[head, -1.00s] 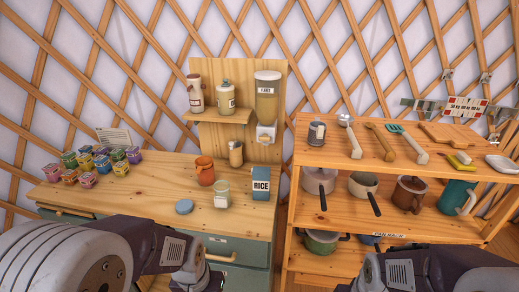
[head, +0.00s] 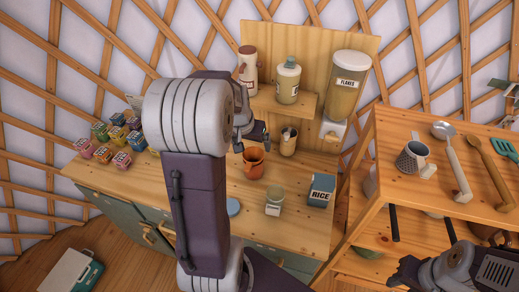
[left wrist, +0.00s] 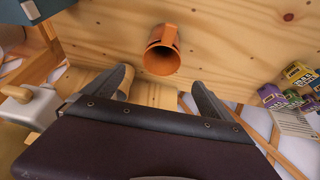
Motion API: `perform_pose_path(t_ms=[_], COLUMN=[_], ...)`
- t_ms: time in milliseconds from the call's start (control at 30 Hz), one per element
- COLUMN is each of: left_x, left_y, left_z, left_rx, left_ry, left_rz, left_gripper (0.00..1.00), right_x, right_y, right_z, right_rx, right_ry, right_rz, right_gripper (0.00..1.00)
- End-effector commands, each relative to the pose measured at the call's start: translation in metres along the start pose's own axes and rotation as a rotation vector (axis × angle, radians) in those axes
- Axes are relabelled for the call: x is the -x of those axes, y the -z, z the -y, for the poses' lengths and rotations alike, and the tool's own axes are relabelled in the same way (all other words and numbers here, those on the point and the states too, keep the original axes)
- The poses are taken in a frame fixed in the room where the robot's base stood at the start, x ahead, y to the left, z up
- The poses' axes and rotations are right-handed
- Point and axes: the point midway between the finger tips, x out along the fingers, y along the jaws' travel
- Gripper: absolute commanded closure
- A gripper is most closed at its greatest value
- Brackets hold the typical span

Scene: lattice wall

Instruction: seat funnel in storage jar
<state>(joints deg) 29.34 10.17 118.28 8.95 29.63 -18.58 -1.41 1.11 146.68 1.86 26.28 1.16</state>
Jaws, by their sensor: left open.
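An orange open-topped piece (head: 253,163), which I take for the funnel, stands on the wooden counter; its exact shape is unclear. The clear jar (head: 274,201), likely the storage jar, stands in front of it and to its right. A blue disc (head: 233,207), perhaps its lid, lies to the jar's left. My left gripper (head: 254,137) is open and empty just above and behind the orange piece. In the left wrist view, the orange piece (left wrist: 162,60) shows beyond the parted fingers (left wrist: 158,88), apart from them. My right gripper (head: 415,272) is at the lower right, its jaws unclear.
A tan tin (head: 289,141) and a blue rice box (head: 321,190) stand near the jar. A back panel with a shelf (head: 298,104) holds two bottles, beside a flakes dispenser (head: 346,84). Small boxes (head: 120,137) sit left. A utensil rack (head: 395,189) stands right.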

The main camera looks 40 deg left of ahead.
Motion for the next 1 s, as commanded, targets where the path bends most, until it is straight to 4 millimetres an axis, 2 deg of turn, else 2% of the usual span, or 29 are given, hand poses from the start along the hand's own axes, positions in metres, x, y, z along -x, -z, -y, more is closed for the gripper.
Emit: perform_pose_path(t_ms=[100,200,367,633,900,1000], left_x=[-0.021,-0.033,-0.039,-0.083,-0.088,-0.088], left_y=[-0.002,-0.002,-0.002,-0.006,-0.005,-0.005], left_z=[-0.001,-0.001,-0.001,0.0,0.001,0.001], left_rx=[0.001,-0.001,-0.001,-0.001,-0.001,-0.001], left_ry=[-0.002,-0.002,-0.002,-0.002,-0.001,-0.001], left_rz=[0.007,0.005,0.004,0.006,0.002,0.002], left_gripper=[0.04,0.04,0.04,0.04,0.04,0.31], right_x=[0.002,0.003,0.003,0.006,0.006,0.006], right_y=[0.0,0.0,0.0,0.001,0.001,0.001], right_z=[0.0,0.0,0.0,0.0,0.0,0.0], right_rx=[0.0,0.0,0.0,0.0,0.0,0.0], right_ry=[0.0,0.0,0.0,0.0,0.0,0.0], right_rz=[0.0,0.0,0.0,0.0,0.0,0.0], right_gripper=[0.64,0.64,0.64,0.64,0.64,0.64])
